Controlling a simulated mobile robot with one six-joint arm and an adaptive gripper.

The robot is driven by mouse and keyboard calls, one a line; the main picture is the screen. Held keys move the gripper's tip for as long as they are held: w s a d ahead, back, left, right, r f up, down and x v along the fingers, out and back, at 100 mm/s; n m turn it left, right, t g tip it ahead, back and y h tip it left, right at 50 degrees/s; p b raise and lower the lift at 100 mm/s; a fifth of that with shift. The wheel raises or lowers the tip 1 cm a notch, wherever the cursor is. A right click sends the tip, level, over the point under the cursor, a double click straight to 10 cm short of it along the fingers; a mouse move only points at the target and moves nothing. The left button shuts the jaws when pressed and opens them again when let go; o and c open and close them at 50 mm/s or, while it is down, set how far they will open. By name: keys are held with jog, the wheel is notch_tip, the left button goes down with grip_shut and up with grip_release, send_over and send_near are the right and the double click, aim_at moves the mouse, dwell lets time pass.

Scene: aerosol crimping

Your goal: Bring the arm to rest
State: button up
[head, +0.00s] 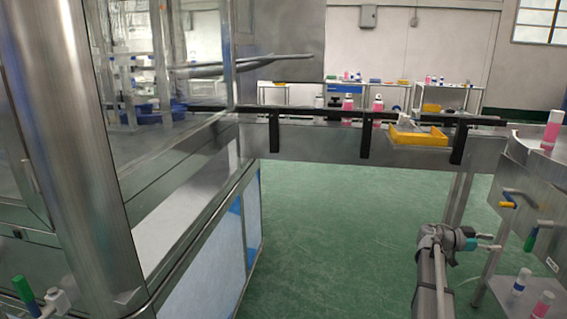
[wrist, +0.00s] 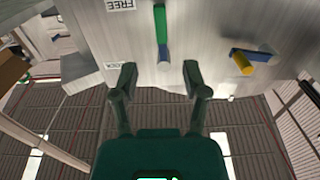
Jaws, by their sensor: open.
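My gripper (wrist: 157,80) is open and empty in the wrist view, its two dark fingers spread apart. It faces a brushed metal panel (wrist: 205,30) that bears a green and blue handle (wrist: 161,30) and a blue and yellow handle (wrist: 243,60). The green handle lies ahead of the gap between the fingertips, and I see no contact. In the head view my gripper (head: 487,242) is at the end of my grey arm at the lower right, left of the metal machine (head: 520,165) with these handles.
A glazed metal cabinet (head: 170,160) fills the left. More pink-and-white bottles (head: 521,280) stand at the lower right. Green floor (head: 330,230) is clear between.

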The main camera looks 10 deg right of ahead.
jog(key=w+a+f+n+t+y, duration=0.1)
jog(key=a+f+n+t+y, duration=0.4)
jog(key=a, duration=0.9)
jog(key=w+a+f+n+y, duration=0.1)
jog(key=a+f+n+y, duration=0.4)
jog(key=a+f, duration=0.7)
jog(key=s+a+n+y, duration=0.2)
jog(key=a+n, duration=0.2)
jog(key=a, duration=0.6)
jog(key=s+a+f+n+y, duration=0.1)
jog(key=s+a+n+y, duration=0.2)
jog(key=a, duration=0.7)
jog(key=s+a+n+y, duration=0.2)
jog(key=a+n, duration=0.3)
jog(key=a, duration=0.4)
notch_tip(320, 180, up, 35)
jog(key=p, duration=3.5)
jog(key=shift+w+a+t, duration=0.15)
jog(key=shift+w+t, duration=0.1)
jog(key=shift+t, duration=0.15)
